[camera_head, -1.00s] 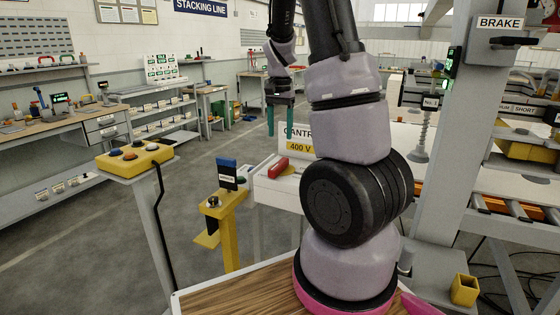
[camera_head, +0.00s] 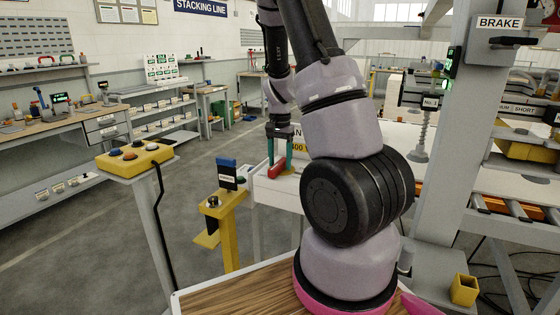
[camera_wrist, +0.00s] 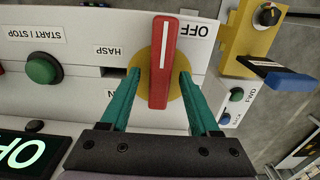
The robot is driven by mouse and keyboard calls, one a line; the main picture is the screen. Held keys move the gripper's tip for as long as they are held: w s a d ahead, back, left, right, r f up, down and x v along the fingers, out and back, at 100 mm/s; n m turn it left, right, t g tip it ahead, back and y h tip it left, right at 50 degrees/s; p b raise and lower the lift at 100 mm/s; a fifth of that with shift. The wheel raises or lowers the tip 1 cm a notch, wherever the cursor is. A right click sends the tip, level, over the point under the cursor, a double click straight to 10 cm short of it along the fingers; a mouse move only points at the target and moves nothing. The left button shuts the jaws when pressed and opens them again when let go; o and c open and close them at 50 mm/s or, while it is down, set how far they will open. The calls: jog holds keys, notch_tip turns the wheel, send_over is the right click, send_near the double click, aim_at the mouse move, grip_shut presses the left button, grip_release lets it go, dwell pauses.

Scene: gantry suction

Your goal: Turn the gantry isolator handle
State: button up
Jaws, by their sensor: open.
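The isolator handle (camera_wrist: 163,62) is a red bar with a white line, on a yellow disc (camera_wrist: 178,88) on a white panel. In the wrist view it stands nearly upright in the picture, its far end beside the "OFF" label (camera_wrist: 197,29). My gripper (camera_wrist: 160,76) is open, its two green fingers on either side of the handle, with a visible gap on each side. In the head view the red handle (camera_head: 277,168) shows at my gripper (camera_head: 280,164) on the white cabinet (camera_head: 278,192). Part of the cabinet's sign is hidden behind my arm.
A green start/stop button (camera_wrist: 42,68), a hasp slot (camera_wrist: 114,73) and a lit display (camera_wrist: 25,152) share the panel. A yellow post (camera_head: 232,215) with a blue-topped part stands left of the cabinet. A yellow button box (camera_head: 135,158) stands farther left, with open floor between.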

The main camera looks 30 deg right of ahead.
grip_shut()
dwell(1.3)
